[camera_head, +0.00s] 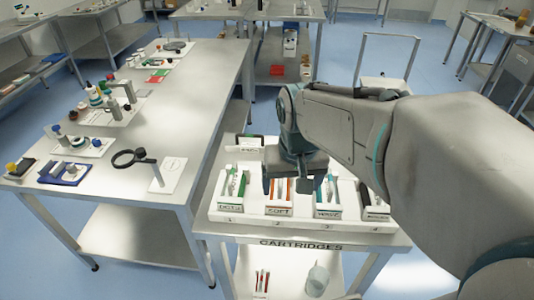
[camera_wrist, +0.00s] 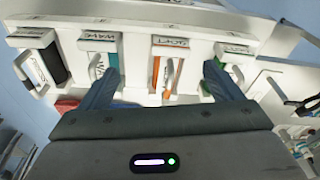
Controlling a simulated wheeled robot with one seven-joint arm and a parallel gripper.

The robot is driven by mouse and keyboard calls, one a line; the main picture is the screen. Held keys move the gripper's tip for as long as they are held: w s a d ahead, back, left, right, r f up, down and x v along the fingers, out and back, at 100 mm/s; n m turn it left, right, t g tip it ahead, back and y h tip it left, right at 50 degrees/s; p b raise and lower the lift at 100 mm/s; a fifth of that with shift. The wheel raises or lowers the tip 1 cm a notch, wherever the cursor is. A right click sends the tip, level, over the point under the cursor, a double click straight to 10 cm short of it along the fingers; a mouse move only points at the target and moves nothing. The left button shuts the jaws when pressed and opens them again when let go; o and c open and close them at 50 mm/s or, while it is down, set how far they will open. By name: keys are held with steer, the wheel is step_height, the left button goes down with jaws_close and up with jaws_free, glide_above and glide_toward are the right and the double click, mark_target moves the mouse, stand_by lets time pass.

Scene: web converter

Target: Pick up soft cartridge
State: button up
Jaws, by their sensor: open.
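The soft cartridge is white with orange strips (camera_wrist: 155,72) and sits in the holder labelled SOFT (camera_head: 278,211). In the head view its orange parts (camera_head: 277,187) show partly, under my gripper. My gripper (camera_head: 294,188) is open and points down over the SOFT holder. In the wrist view the SOFT holder (camera_wrist: 176,46) lies between the two spread fingers of my gripper (camera_wrist: 160,70), and nothing is held. How high the fingers are above the cartridge is hard to tell.
A green-striped holder (camera_head: 229,190) stands to the left and a teal one (camera_head: 327,208) to the right, close to the fingers. A dark holder (camera_head: 375,212) is further right. All stand on the white CARTRIDGES rack (camera_head: 300,226). The long steel table (camera_head: 195,120) holds several tools.

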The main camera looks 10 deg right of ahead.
mark_target(280, 185)
steer(key=w+r, duration=0.1)
steer(key=w, duration=0.1)
steer(key=w+r+m+g+p, duration=0.1)
steer(key=w, duration=0.2)
steer(key=w+r+m+p, duration=0.1)
steer(key=w, duration=0.2)
steer(key=shift+w+d+g, duration=0.25)
steer(key=shift+d+g, duration=0.1)
steer(key=shift+g, duration=0.05)
steer(key=f, duration=0.7)
steer(key=f+p, duration=0.1)
steer(key=f, duration=0.5)
steer(key=shift+w+a+f+p, duration=0.2)
steer(key=shift+f+p, duration=0.1)
steer(key=shift+f, duration=0.1)
steer(key=c, duration=1.4)
